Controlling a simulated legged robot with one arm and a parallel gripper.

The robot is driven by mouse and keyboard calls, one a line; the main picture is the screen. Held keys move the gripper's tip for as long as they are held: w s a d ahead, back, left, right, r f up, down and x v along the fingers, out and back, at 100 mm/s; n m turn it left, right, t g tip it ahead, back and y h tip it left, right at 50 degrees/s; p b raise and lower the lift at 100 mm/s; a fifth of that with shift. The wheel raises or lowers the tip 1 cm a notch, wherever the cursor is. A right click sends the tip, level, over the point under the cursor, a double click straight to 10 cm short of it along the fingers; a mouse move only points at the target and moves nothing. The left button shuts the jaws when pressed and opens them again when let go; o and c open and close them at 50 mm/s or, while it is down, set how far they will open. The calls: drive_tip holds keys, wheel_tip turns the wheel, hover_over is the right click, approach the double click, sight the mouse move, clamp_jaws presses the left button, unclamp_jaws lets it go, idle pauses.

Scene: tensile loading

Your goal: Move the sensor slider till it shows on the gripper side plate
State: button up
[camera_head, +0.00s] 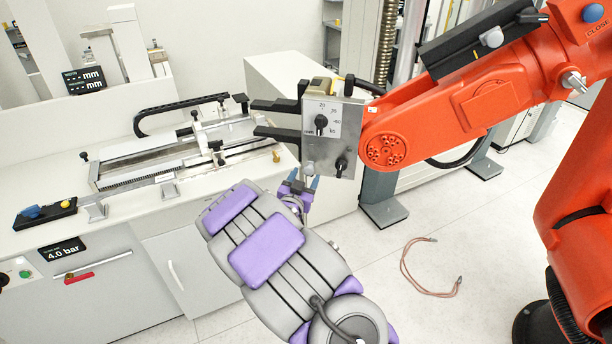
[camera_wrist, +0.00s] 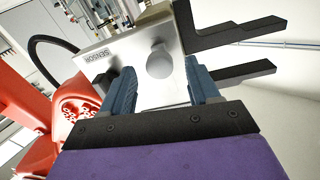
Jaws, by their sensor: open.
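The grey side plate (camera_head: 318,150) of the orange arm's gripper stands upright, with a dial (camera_head: 320,122) and a dark knob (camera_head: 341,165) on it. In the wrist view the plate (camera_wrist: 145,90) carries an upside-down SENSOR label (camera_wrist: 97,55) and a round grey knob (camera_wrist: 160,62), which may be the sensor slider. My gripper (camera_head: 298,186) is just below the plate's lower edge. In the wrist view its blue fingers (camera_wrist: 161,90) are open, one on each side of the grey knob. I cannot tell if they touch it. Nothing is held.
Black jaws (camera_head: 277,120) stick out left from the plate. The orange robot arm (camera_head: 450,115) fills the right side. A bench (camera_head: 110,225) with a rail device (camera_head: 180,155) stands at the left. A loose cable (camera_head: 430,268) lies on the floor, which is otherwise mostly clear at lower right.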

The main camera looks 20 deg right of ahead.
drive_tip(key=shift+x, duration=0.85)
drive_tip(key=shift+c, duration=0.3)
clamp_jaws()
